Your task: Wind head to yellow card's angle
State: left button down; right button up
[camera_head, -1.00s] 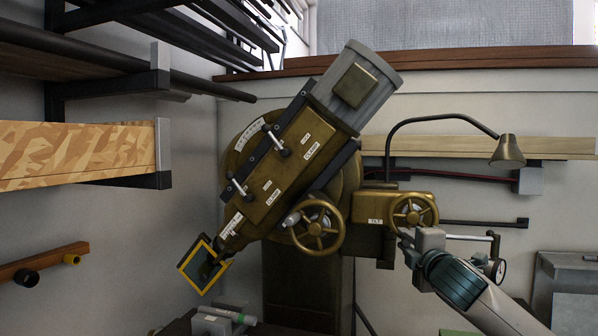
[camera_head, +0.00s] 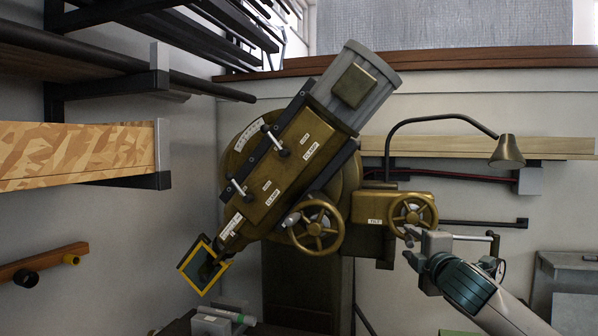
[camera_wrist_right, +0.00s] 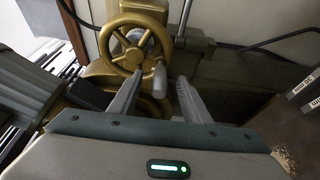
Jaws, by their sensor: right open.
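The machine head (camera_head: 290,165), bronze with a grey motor at its upper end, leans with its lower end to the left. A curved scale (camera_head: 250,134) shows beside it. A yellow-framed dark panel (camera_head: 204,265) is at its lower end; I cannot tell whether this is the yellow card. A bronze handwheel (camera_head: 413,215) sits beside a label that seems to read TILT (camera_head: 376,222). My right gripper (camera_head: 413,238) is open just below this wheel. In the right wrist view the wheel (camera_wrist_right: 117,50) is ahead, its grey handle (camera_wrist_right: 160,80) between the open fingers. My left gripper is not in view.
A second handwheel (camera_head: 316,227) is left of the tilt wheel. A lamp (camera_head: 507,152) arches over the right side. A grey box (camera_head: 570,275) stands at the lower right. Shelves with a patterned board (camera_head: 80,150) fill the left.

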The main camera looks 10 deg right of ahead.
jog(key=s+a, duration=0.1)
jog(key=s, duration=0.6)
jog(key=shift+a, duration=0.15)
jog(key=shift+w, duration=0.1)
